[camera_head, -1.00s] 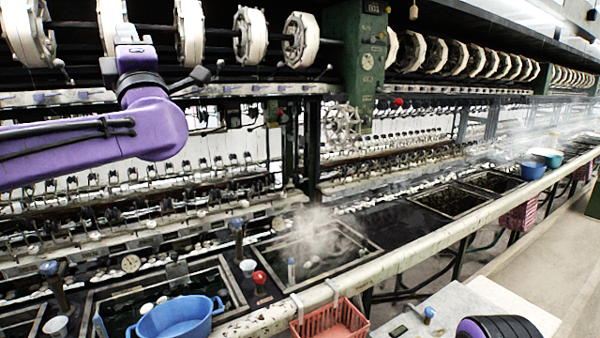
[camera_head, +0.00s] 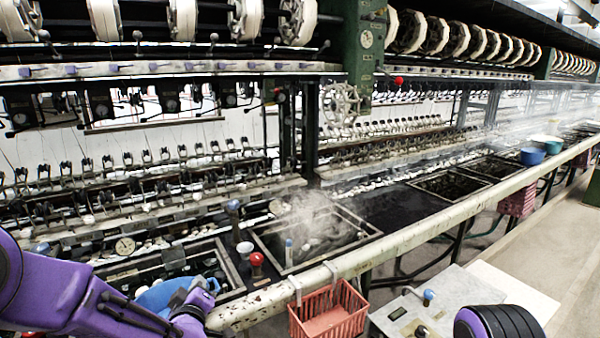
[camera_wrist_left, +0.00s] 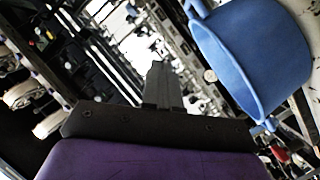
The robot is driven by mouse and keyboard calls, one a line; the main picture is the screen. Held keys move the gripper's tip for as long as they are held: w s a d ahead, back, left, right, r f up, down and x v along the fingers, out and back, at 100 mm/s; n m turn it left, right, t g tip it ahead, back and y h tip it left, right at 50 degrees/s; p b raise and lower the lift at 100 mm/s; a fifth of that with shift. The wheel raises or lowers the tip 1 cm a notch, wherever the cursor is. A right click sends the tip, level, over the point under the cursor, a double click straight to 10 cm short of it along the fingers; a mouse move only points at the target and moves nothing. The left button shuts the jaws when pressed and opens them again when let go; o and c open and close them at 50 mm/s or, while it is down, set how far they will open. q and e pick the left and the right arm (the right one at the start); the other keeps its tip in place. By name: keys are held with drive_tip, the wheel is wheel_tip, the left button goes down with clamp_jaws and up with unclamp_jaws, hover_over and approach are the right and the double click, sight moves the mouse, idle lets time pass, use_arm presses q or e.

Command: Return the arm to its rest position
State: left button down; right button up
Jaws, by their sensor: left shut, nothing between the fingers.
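My left arm is purple and comes in at the lower left of the head view. Its wrist end is low, in front of the blue tub (camera_head: 160,296) and hiding part of it. In the left wrist view my left gripper (camera_wrist_left: 158,72) shows as dark fingers closed together, with nothing between them. The blue tub (camera_wrist_left: 252,55) stands to the right of the fingers in that view, apart from them. My right gripper is not in view.
A long pale rail (camera_head: 420,238) runs along the basins. A red basket (camera_head: 328,312) hangs from it at bottom centre. A steaming basin (camera_head: 315,240) lies behind. Green machine post (camera_head: 366,55) and white reels (camera_head: 298,20) stand above. The grey floor at right is open.

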use_arm(q)
drive_tip(key=s+a+f+m+g+b, duration=0.1)
drive_tip(key=s+f+g, duration=0.2)
drive_tip(key=s+f, duration=0.6)
drive_tip(key=s+a+f+m+g+b, duration=0.1)
drive_tip(key=s+f+g, duration=0.3)
drive_tip(key=f, duration=0.8)
drive_tip(key=s+a+f+g+b, duration=0.1)
drive_tip(key=s+f, duration=0.4)
drive_tip(key=s, duration=0.3)
drive_tip(key=s+a+f+m+g+b, duration=0.1)
drive_tip(key=s+a+f+g, duration=0.1)
drive_tip(key=s+f, duration=0.3)
drive_tip(key=s+a+f+m+g+b, duration=0.1)
drive_tip(key=s+f, duration=0.5)
drive_tip(key=s, duration=0.7)
drive_tip(key=shift+s+a+g+b, duration=0.2)
drive_tip(key=shift+g+b, duration=0.1)
drive_tip(key=shift+g, duration=0.4)
